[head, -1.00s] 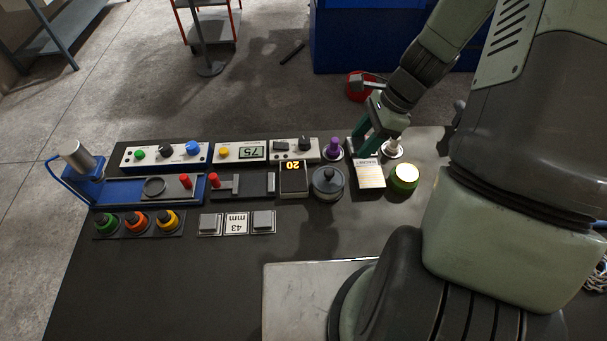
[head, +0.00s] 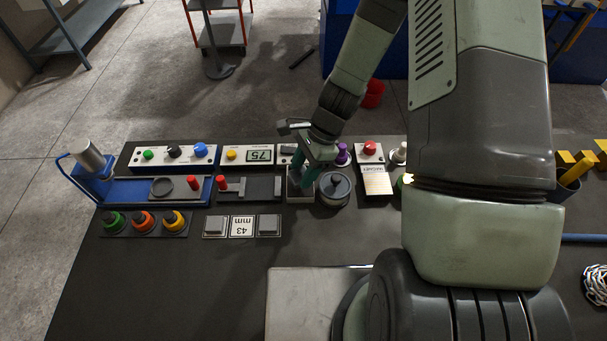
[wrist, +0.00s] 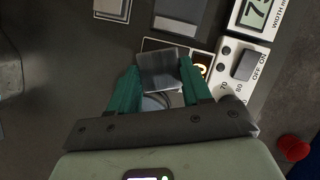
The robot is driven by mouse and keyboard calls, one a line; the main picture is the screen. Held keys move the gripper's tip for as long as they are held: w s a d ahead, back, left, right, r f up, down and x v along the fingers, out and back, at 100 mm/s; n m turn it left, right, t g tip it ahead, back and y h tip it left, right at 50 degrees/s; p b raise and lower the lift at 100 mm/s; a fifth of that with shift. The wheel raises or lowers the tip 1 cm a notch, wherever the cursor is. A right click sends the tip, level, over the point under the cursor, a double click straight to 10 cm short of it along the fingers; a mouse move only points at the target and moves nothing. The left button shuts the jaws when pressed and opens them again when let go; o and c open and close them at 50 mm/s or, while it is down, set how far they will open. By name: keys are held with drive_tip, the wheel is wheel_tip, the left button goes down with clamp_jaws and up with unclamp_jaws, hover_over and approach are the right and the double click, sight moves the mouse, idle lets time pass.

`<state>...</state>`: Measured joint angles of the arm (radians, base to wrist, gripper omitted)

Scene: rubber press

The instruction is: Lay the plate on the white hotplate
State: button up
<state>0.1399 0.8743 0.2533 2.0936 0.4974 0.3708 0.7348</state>
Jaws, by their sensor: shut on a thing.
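My gripper (head: 302,182) is over the small white box with a dark top (head: 300,199), which I take to be the hotplate. In the wrist view, the green fingers of my gripper (wrist: 160,87) are shut on a grey, squarish plate (wrist: 160,66). The plate appears tilted between them. It covers most of the box, and a yellow digit of its display shows beside the right finger. I cannot tell whether the plate touches the box. The fingers hide the plate in the head view.
A grey round lidded pot (head: 334,189) stands close to the right of the box. A dark channel with a red handle (head: 221,184) lies to the left. Control panels (head: 246,156) line the back. The bench front (head: 170,280) is clear.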

drive_tip(key=shift+f, duration=1.25)
drive_tip(key=o, duration=1.3)
drive_tip(key=shift+f, duration=0.15)
drive_tip(key=v, duration=1.2)
